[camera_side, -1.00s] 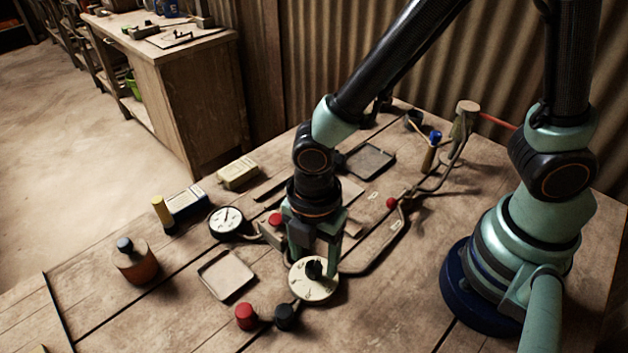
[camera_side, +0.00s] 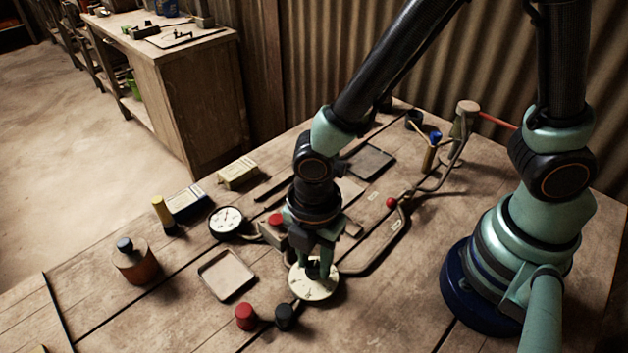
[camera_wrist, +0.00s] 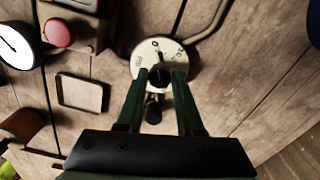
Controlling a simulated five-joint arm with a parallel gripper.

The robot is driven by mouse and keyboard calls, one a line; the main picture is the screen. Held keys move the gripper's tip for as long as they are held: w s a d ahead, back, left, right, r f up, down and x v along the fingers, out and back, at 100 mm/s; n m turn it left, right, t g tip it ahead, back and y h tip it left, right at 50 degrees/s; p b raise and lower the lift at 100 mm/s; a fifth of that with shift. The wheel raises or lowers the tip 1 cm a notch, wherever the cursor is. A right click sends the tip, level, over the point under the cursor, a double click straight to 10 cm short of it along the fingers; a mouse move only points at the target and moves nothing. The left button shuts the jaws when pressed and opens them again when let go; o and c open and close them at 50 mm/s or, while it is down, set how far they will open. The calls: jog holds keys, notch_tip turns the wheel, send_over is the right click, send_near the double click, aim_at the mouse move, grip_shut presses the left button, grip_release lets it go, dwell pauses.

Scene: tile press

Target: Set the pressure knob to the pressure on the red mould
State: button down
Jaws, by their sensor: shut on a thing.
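The pressure knob is a small black grip (camera_wrist: 160,76) at the centre of a cream dial plate (camera_side: 314,287) with dark marks. The dial plate also shows in the wrist view (camera_wrist: 147,52). My gripper (camera_side: 318,268) points down over the dial, its two green fingers shut on the knob from both sides; in the wrist view the fingertips (camera_wrist: 160,80) flank it. The dial's marks are too small to read. A round white gauge (camera_side: 226,220) with a dark rim and needle lies left of the dial. I cannot make out a red mould with a readable pressure.
Red (camera_side: 246,316) and black (camera_side: 285,316) knobs stand in front of the dial. An empty shallow tray (camera_side: 226,275) lies left. A brown bottle (camera_side: 134,263) stands further left. A pipe (camera_side: 385,250) curves right of the dial.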

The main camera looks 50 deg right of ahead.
jog(key=m, duration=1.7)
jog(key=shift+m, duration=0.4)
jog(key=m, duration=0.5)
jog(key=shift+m, duration=0.3)
jog(key=c, duration=0.5)
grip_release()
jog(key=shift+c, duration=0.2)
